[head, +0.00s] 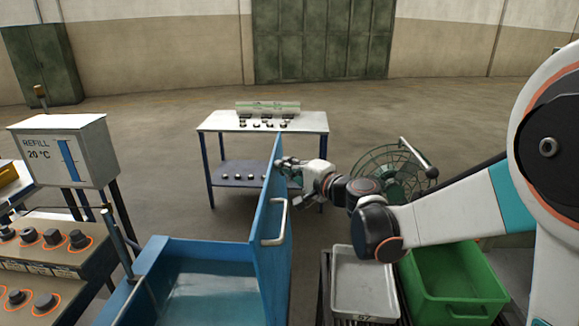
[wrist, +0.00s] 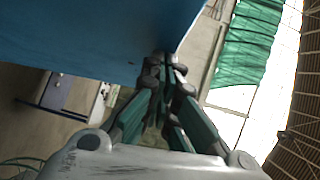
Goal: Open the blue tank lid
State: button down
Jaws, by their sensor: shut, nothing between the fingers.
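The blue tank lid (head: 271,220) stands roughly upright along the right side of the blue tank (head: 188,245), so the tank's top is open and water shows inside. A pale bar handle (head: 275,225) is on the lid's right-hand face. My gripper (head: 281,163) is shut and empty near the lid's upper far part, on the handle's side. In the wrist view the lid (wrist: 95,35) fills the upper left, and the fingertips (wrist: 165,62) come together close to its edge. I cannot tell whether they touch it.
A grey tray (head: 365,285) and a green crate (head: 452,284) sit right of the tank, below my arm. A fan (head: 392,178) and a white-topped table (head: 310,121) stand beyond. Control panels (head: 45,260) and a refill box (head: 62,150) are at left.

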jog(key=a+f, duration=0.1)
jog(key=a, duration=1)
jog(key=shift+w+f+n+h, duration=0.15)
jog(key=shift+n+h, duration=0.25)
